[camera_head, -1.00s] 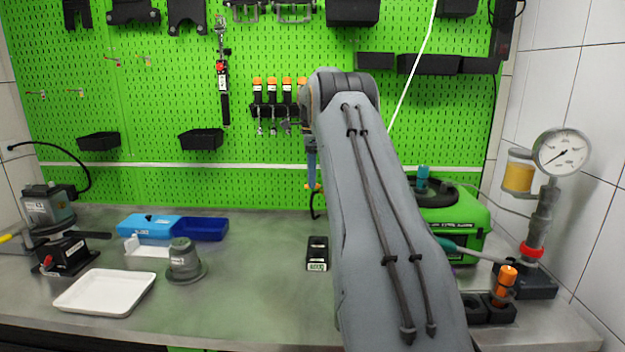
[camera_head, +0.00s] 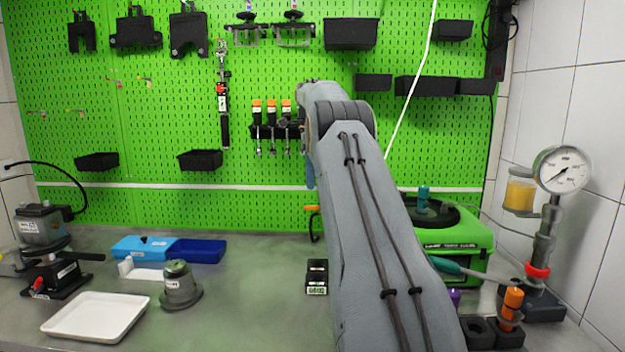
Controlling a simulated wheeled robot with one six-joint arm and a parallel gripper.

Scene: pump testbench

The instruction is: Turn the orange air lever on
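A small orange piece (camera_head: 312,208), which looks like the air lever, shows in the head view just left of my arm, low on the green pegboard. It lies about horizontal, and a black hose curves down below it. A blue part (camera_head: 310,174) shows above it. My arm covers whatever lies to the right of both. My gripper is hidden behind my own arm, so its fingers and their distance from the lever cannot be seen.
A small black box (camera_head: 317,277) stands on the bench (camera_head: 245,300) below the lever. A green machine (camera_head: 455,240) and a pressure gauge (camera_head: 562,169) stand at right. A grey pump part (camera_head: 180,287), white tray (camera_head: 95,317) and blue bins (camera_head: 195,250) are at left.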

